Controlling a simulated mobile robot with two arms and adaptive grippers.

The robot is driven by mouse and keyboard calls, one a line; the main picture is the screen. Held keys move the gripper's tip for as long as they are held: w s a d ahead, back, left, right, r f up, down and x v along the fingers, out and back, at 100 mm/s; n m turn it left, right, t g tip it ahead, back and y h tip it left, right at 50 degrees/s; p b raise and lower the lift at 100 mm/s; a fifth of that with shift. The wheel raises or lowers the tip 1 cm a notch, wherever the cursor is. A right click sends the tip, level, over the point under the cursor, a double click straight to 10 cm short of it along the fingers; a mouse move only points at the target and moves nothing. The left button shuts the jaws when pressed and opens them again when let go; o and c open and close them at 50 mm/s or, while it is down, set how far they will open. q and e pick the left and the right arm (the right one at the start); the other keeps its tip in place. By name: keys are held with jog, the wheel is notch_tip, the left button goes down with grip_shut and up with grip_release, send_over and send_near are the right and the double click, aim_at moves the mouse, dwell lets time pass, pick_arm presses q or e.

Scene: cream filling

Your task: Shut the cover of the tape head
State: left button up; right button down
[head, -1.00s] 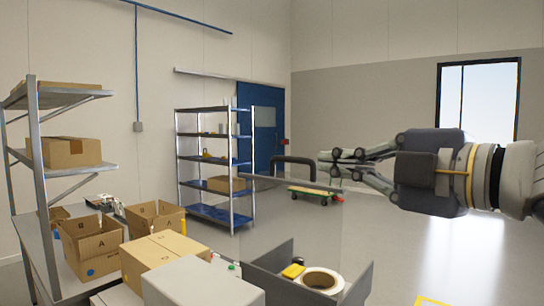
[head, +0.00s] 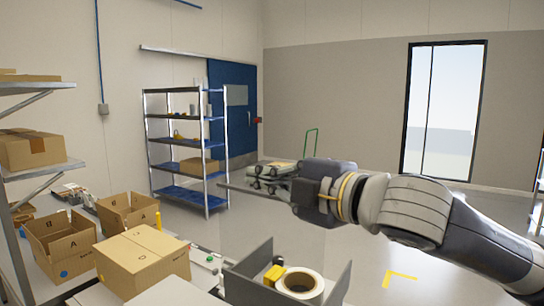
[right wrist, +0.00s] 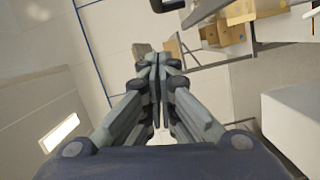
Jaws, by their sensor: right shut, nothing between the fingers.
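The tape head (head: 240,285) is a grey open-topped box at the bottom centre of the head view. It holds a white tape roll (head: 300,284) and a yellow part (head: 274,274). Its clear cover stands raised, with a grey top edge (head: 240,189) ending behind my right gripper. My right gripper (head: 256,172) is shut and empty at the height of that edge; I cannot tell if they touch. The right wrist view shows its fingers (right wrist: 155,62) together, with a black loop (right wrist: 168,4), probably the cover's handle, beyond them. The handle is hidden in the head view. My left gripper is out of view.
Open cartons (head: 60,240) and a closed box (head: 142,262) crowd the table left of the tape head. Metal shelves stand at the left (head: 40,165) and further back (head: 185,150).

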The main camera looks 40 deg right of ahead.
pick_arm(q)
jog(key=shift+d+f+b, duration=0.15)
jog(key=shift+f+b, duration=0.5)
jog(key=shift+b, duration=0.4)
pick_arm(e)
jog(key=w+d, duration=0.1)
jog(key=w+d+f, duration=0.1)
jog(key=w+d, duration=0.1)
jog(key=shift+d, duration=0.2)
jog(key=shift+r, duration=0.1)
